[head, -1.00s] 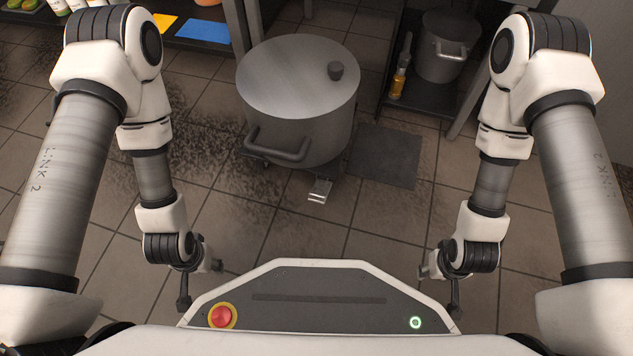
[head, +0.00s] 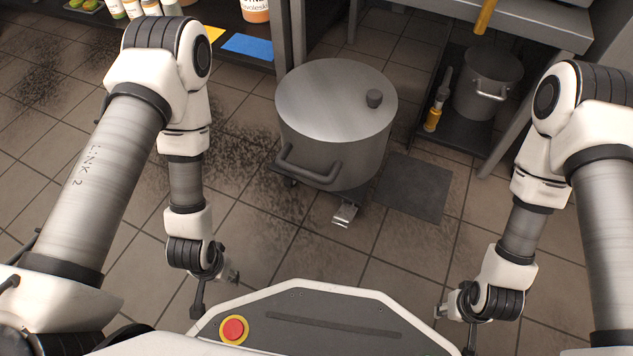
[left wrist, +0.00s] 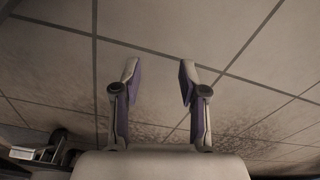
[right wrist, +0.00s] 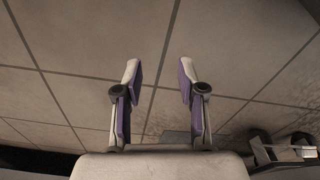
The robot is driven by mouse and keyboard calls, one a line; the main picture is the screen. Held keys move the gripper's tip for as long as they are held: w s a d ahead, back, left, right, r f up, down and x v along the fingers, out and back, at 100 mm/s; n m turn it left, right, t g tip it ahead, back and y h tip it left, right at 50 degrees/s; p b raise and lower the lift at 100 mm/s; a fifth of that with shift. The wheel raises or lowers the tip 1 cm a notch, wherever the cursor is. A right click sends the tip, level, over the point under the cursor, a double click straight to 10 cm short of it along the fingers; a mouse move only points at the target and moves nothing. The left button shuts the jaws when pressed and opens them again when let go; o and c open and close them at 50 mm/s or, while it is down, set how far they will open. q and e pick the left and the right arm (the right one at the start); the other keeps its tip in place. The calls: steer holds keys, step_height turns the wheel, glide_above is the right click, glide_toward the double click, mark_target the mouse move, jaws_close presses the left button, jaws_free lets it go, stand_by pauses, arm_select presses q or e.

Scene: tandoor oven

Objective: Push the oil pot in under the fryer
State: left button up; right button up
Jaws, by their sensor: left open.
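The oil pot (head: 334,104) is a large grey lidded pot with a dark knob and a bar handle (head: 308,168) facing me. It stands on the floor on a low wheeled base with a metal pedal (head: 345,214). What looks like the fryer is a steel unit (head: 540,22) at the top right, only partly in view. My left gripper (left wrist: 159,72) is open and empty above bare floor, in front and left of the pot. My right gripper (right wrist: 158,72) is open and empty, in front and right of the pot. Neither touches it.
A dark mat (head: 413,187) lies right of the pot. A smaller pot (head: 488,82) and an amber bottle (head: 432,120) stand on a low shelf behind right. A shelf with bottles and a blue sheet (head: 248,46) is behind left. Tiled floor before the pot is clear.

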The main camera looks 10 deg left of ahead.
stand_by(0.3)
arm_select(q)
steer(key=shift+c, duration=1)
steer(key=shift+w+d+r+m+p, duration=0.1)
steer(key=shift+w+r+m+p, duration=0.15)
steer(key=shift+w+p, duration=0.2)
jaws_close()
arm_select(e)
steer(key=shift+r, duration=0.4)
arm_select(q)
steer(key=w+d+r+m+t+h+p, duration=0.2)
steer(key=w+r+m+t+p, duration=0.1)
steer(key=w+m+p, duration=0.25)
steer(key=m+t+h+p, duration=1)
steer(key=m+p, duration=0.2)
steer(key=m, duration=0.8)
glide_toward(288, 124)
arm_select(e)
step_height(288, 124, up, 18)
steer(key=s, duration=0.3)
arm_select(q)
steer(key=b+x, duration=0.7)
steer(key=shift+s, duration=0.1)
steer(key=shift+d+r, duration=0.15)
arm_select(e)
step_height(288, 124, down, 7)
steer(key=shift+w+a+g, duration=0.15)
steer(key=shift+w+g, duration=0.05)
steer(key=shift+g, duration=0.2)
